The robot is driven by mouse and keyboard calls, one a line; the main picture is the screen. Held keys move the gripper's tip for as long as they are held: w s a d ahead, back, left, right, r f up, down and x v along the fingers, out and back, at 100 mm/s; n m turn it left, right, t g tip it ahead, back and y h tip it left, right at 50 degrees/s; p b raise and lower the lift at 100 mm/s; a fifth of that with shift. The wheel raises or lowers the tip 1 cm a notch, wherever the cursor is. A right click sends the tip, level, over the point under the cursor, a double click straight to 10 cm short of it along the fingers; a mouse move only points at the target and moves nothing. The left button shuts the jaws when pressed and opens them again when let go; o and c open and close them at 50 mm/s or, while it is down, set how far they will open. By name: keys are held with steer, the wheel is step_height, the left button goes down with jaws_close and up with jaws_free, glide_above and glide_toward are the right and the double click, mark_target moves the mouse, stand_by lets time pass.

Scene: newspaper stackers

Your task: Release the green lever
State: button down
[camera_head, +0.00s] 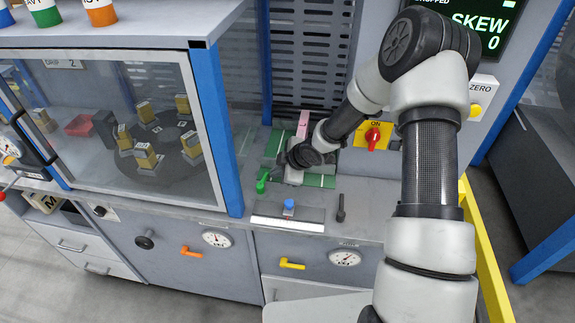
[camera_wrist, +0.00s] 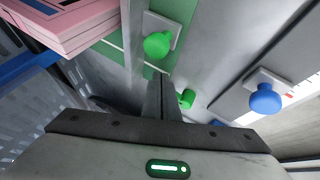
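Green parts show at the left front of the green-topped bench in the head view: an upper green handle (camera_head: 264,174) and a green knob (camera_head: 261,187) just below it. I cannot tell for sure which is the lever. In the wrist view a round green knob (camera_wrist: 157,45) sits on a pale block, and a short green cylinder end (camera_wrist: 187,98) shows right beside my fingertips. My gripper (camera_wrist: 163,96) has its fingers together, with no clear gap. In the head view it is low over the bench, just right of the green handle, partly hidden by my wrist.
A blue knob (camera_head: 289,205) stands on a plate at the front edge, with a dark lever (camera_head: 341,208) to its right. A pink stack (camera_head: 303,122) lies behind my gripper. A glazed cabinet (camera_head: 207,130) closes off the left. A red switch (camera_head: 373,136) is at right.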

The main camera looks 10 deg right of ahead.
steer(key=v, duration=1.7)
steer(key=shift+p, duration=0.45)
steer(key=shift+d+f, duration=0.1)
